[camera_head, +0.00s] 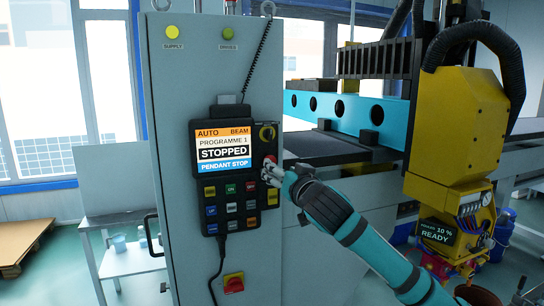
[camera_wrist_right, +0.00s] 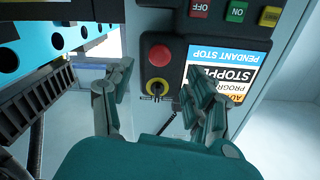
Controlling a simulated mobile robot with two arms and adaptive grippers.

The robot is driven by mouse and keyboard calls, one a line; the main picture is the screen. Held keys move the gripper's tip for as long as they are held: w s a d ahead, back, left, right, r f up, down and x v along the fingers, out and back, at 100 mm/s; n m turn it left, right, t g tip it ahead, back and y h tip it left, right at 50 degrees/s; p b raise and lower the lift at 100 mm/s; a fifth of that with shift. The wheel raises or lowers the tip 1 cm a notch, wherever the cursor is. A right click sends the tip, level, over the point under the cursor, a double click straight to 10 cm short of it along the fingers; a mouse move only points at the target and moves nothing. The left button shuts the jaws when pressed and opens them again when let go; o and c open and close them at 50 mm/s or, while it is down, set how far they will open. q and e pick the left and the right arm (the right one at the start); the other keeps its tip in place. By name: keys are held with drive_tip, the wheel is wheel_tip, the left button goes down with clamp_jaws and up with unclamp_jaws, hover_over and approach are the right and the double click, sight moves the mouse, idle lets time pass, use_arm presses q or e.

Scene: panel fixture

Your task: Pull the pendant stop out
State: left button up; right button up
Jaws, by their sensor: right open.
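The black pendant (camera_head: 262,221) hangs on the front of a grey cabinet. Its screen (camera_head: 223,147) reads AUTO, BEAM, PROGRAMME 1, STOPPED and PENDANT STOP. The pendant stop is a round red button (camera_wrist_right: 159,55); in the head view my gripper partly hides it. My right gripper (camera_head: 269,173) is in front of the pendant's right side. In the right wrist view, which shows the pendant upside down, the open fingers (camera_wrist_right: 163,80) stand either side of the button's column, apart from the button. I cannot tell the remaining depth to it. My left gripper is not in view.
Rows of coloured buttons (camera_head: 230,188) lie below the screen. A red-and-yellow switch (camera_head: 233,283) is lower on the cabinet (camera_head: 175,200). A coiled cable (camera_head: 258,60) hangs above. A yellow machine head (camera_head: 455,125) stands right.

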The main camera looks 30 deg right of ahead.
drive_tip(key=p+x, duration=0.2)
drive_tip(key=x, duration=0.5)
clamp_jaws()
drive_tip(key=shift+b+v, duration=0.3)
drive_tip(key=shift+v, duration=0.5)
drive_tip(key=shift+c, duration=2.3)
unclamp_jaws()
drive_tip(key=shift+f, duration=0.2)
drive_tip(key=o, duration=0.5)
drive_tip(key=shift+s+r, duration=0.15)
drive_tip(key=shift+s, duration=0.05)
drive_tip(key=shift+c, duration=0.2)
